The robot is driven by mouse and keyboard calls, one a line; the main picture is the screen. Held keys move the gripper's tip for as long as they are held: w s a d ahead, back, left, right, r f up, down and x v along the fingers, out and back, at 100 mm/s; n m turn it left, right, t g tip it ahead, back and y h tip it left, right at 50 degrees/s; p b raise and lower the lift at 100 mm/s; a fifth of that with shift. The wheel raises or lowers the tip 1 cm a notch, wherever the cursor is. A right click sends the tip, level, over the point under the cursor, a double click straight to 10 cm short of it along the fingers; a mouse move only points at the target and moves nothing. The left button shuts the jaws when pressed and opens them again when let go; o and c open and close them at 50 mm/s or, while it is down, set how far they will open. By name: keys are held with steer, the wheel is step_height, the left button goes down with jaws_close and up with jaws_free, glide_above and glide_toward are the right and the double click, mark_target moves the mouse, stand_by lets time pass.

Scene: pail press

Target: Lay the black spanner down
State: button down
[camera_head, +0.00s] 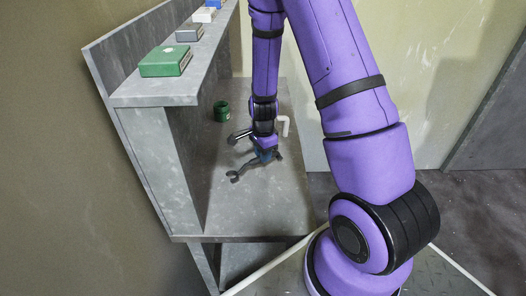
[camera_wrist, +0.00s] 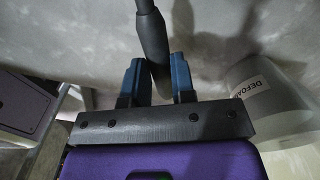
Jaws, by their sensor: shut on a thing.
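My gripper (camera_head: 265,156) is low over the grey bench shelf (camera_head: 245,208), with its blue fingers shut on the black spanner (camera_head: 242,172). The spanner's open-jawed end points to the lower left in the head view. In the wrist view its dark handle (camera_wrist: 153,35) runs from the top edge down between the fingertips of my gripper (camera_wrist: 156,75). The part between the fingers is partly hidden. I cannot tell whether the spanner touches the shelf surface.
A green jar (camera_head: 221,111) stands further back on the shelf. A white item (camera_head: 284,126) is right of my gripper. A pale container labelled "DEFOA..." (camera_wrist: 265,90) is close on the right. A green box (camera_head: 165,61) sits on the upper shelf. The front shelf is clear.

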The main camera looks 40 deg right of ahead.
steer(key=shift+f, duration=1.15)
steer(key=c, duration=0.9)
jaws_free()
steer(key=shift+o, duration=0.2)
steer(key=shift+r, duration=0.1)
step_height(320, 180, up, 11)
steer(key=shift+f, duration=0.2)
